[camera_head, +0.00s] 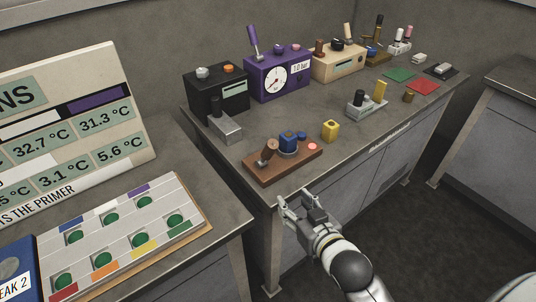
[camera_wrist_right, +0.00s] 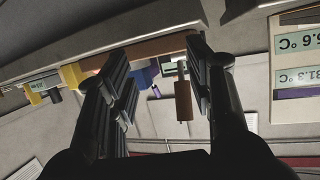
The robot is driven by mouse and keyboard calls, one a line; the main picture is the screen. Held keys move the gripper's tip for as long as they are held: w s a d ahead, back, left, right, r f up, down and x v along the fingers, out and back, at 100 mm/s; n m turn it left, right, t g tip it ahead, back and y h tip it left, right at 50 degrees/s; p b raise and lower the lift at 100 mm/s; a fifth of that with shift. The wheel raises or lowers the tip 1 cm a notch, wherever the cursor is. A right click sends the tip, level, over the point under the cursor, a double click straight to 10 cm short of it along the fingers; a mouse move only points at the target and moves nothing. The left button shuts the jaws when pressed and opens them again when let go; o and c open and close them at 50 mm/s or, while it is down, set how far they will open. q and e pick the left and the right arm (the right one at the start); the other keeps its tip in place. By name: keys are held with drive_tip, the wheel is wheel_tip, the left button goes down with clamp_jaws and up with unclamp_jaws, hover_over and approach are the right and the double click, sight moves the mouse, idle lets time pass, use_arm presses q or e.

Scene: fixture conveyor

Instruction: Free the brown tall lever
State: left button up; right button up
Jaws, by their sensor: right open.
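The brown lever (camera_head: 268,151) stands tilted on a brown base board (camera_head: 260,177) near the front left of the workbench. My right gripper (camera_head: 295,197) is open and empty, in front of the board at the bench edge. In the right wrist view the lever (camera_wrist_right: 183,98) shows between the open fingers (camera_wrist_right: 158,55), nearer the right finger, with no clear contact. The blue block (camera_wrist_right: 140,77) is partly hidden by the left finger. My left gripper is out of view.
A black box (camera_head: 218,92), a purple gauge box (camera_head: 285,78) and a cream box (camera_head: 340,62) line the wall. A grey lever fixture (camera_head: 224,125) stands behind the board. A yellow cube (camera_head: 330,130) is to its right. A button panel (camera_head: 110,235) lies at left.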

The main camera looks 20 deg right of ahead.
sight(268, 153)
drive_tip(key=w+a+r+t+y, duration=0.1)
drive_tip(key=w+r+t+y, duration=0.1)
drive_tip(key=w+r+t, duration=0.3)
drive_tip(key=shift+g, duration=0.7)
drive_tip(key=w, duration=0.3)
drive_tip(key=w+a+p, duration=0.1)
drive_tip(key=w, duration=0.1)
drive_tip(key=w+a+r, duration=0.1)
drive_tip(key=w, duration=0.2)
drive_tip(key=shift+w+p, duration=0.3)
clamp_jaws()
